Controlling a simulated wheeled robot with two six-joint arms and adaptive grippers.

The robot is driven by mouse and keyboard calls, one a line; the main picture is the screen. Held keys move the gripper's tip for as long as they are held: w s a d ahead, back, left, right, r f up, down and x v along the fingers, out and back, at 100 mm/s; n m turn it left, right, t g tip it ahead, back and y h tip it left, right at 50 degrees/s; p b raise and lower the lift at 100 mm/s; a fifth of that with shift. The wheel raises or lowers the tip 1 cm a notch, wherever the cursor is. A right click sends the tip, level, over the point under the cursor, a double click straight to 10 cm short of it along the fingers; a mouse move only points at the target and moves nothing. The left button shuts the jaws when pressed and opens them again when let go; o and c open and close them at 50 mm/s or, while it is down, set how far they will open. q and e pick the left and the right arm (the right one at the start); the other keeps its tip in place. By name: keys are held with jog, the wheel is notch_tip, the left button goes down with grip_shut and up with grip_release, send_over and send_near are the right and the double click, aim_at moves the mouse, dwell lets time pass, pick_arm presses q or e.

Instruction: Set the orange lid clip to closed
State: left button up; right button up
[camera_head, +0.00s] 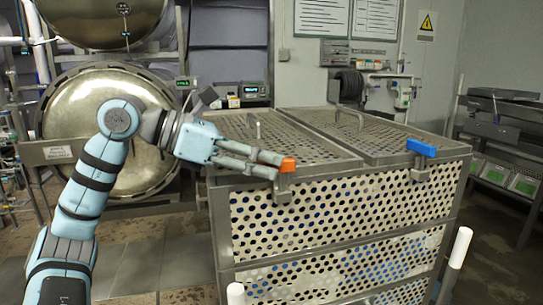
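The orange lid clip (288,164) sits at the front top edge of the perforated basket, above a grey metal bracket (283,186). My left gripper (279,166) reaches in from the left, with its two fingers roughly level and a gap between them. Its fingertips are at the left side of the orange clip and hide part of it. I cannot tell whether they press on it. A blue lid clip (421,148) sits further right on the same edge, on its own bracket. My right gripper is not in view.
The basket (330,209) has two perforated lids with raised handles (349,115). A round metal autoclave door (105,130) stands behind my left arm. White-topped posts (460,246) rise in front of the basket. A metal bench (505,125) stands at the right.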

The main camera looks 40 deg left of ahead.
pick_arm(q)
jog(key=shift+x, duration=1)
jog(key=shift+s+r, duration=0.1)
jog(key=shift+s, duration=0.05)
grip_shut()
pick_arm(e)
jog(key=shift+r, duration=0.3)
